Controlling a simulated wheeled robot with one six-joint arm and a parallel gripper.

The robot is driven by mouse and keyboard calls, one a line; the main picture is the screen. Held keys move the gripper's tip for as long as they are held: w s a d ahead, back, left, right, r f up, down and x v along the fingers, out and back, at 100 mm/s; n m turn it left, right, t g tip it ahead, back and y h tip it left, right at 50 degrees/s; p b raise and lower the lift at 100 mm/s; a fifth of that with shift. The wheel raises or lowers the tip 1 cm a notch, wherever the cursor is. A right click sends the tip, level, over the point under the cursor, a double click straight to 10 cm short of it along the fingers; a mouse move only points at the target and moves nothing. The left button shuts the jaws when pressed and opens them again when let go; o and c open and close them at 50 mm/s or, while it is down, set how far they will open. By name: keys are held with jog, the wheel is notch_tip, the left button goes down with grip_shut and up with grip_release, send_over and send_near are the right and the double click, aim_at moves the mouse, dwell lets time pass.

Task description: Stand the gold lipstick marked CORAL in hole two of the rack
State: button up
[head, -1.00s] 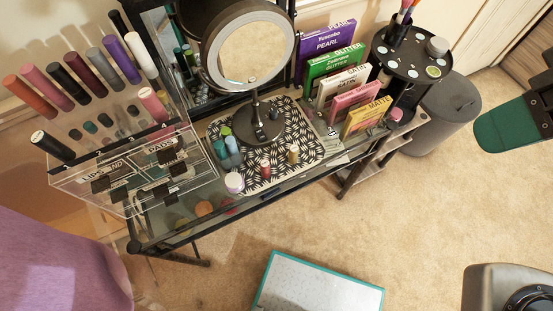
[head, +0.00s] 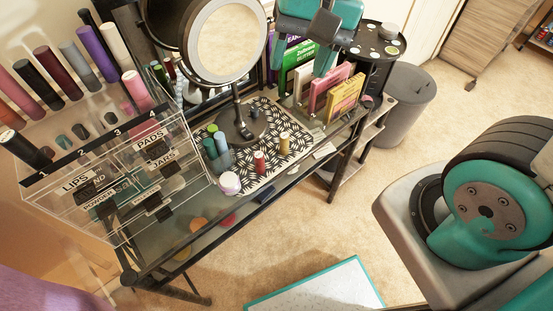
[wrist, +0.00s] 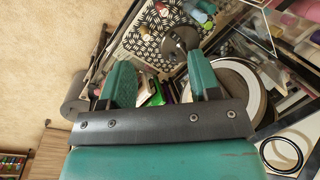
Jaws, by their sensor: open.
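A short gold tube (head: 284,143) stands upright on the patterned mat, right of a red-bodied tube (head: 259,162); its marking is too small to read. It also seems to show in the wrist view (wrist: 143,31). The clear rack (head: 150,172) is at the left, with a black strip numbered 1 to 4 and tubes standing behind it. Around number 2 I see no tall tube in the front row. My gripper (head: 302,58) is open, high up at the top of the head view, in front of the palettes. In the wrist view its fingers (wrist: 161,80) are apart with nothing between them.
A round mirror (head: 227,45) stands on the mat (head: 262,116), behind the tubes. Teal tubes (head: 215,145) and a white-lidded jar (head: 230,183) are nearby. Palettes (head: 345,98) and a black organiser (head: 390,48) are to the right. A grey bin (head: 405,105) stands on the floor.

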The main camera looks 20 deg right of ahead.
aim_at(285, 135)
jog(key=w+d+f+m+h+b, duration=0.1)
jog(key=w+d+f+m+b, duration=0.1)
jog(key=w+f+m+b, duration=0.35)
jog(key=w+d+f+m+b, duration=0.2)
jog(key=w+f+m, duration=0.2)
jog(key=f+m, duration=0.4)
jog(key=shift+n, duration=0.35)
jog(key=f, duration=0.4)
jog(key=a+f+b, duration=0.1)
jog(key=f, duration=0.7)
jog(key=shift+a, duration=0.15)
jog(key=f, duration=0.6)
jog(key=shift+a+f+b, duration=0.15)
jog(key=shift+a+b, duration=0.1)
jog(key=shift+b, duration=0.1)
jog(key=c, duration=1)
